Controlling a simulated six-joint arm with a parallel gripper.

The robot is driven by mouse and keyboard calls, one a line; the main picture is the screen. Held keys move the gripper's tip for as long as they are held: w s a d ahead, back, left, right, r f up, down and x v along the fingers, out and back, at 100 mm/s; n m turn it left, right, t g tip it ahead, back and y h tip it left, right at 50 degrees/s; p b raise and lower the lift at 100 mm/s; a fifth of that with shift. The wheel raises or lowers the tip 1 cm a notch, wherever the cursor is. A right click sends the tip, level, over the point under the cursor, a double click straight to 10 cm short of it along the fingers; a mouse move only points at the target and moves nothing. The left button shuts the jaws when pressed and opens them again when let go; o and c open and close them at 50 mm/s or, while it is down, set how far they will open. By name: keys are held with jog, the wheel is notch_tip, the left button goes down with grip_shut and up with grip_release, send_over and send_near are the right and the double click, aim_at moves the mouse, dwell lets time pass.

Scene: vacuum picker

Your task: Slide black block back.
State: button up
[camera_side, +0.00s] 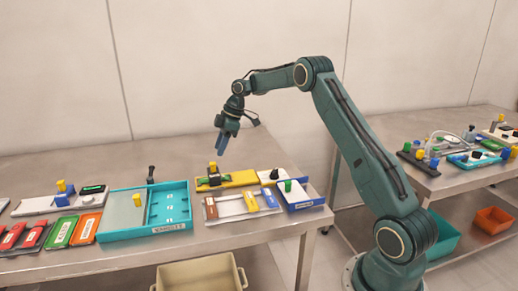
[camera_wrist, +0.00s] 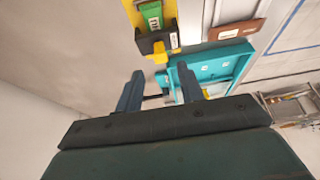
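A black block (camera_wrist: 157,42) sits across a yellow base (camera_wrist: 128,12) at the top of the wrist view, with a small yellow piece (camera_wrist: 160,54) against it and a green labelled block (camera_wrist: 152,14) beside it. In the side view, a dark block (camera_side: 214,181) stands at the left end of the yellow base (camera_side: 241,178). My gripper (camera_side: 222,142) hangs above and behind that base, clear of it, fingers pointing down. In the wrist view my gripper (camera_wrist: 160,90) has its two fingers apart, with nothing visibly held.
A teal tray (camera_side: 112,236) with a yellow block (camera_side: 137,200) stands left of the yellow base. A dark upright knob (camera_side: 151,174) is behind the tray. The table behind is clear.

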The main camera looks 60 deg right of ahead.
aim_at(214, 164)
jog(key=shift+x, duration=3.45)
grip_shut()
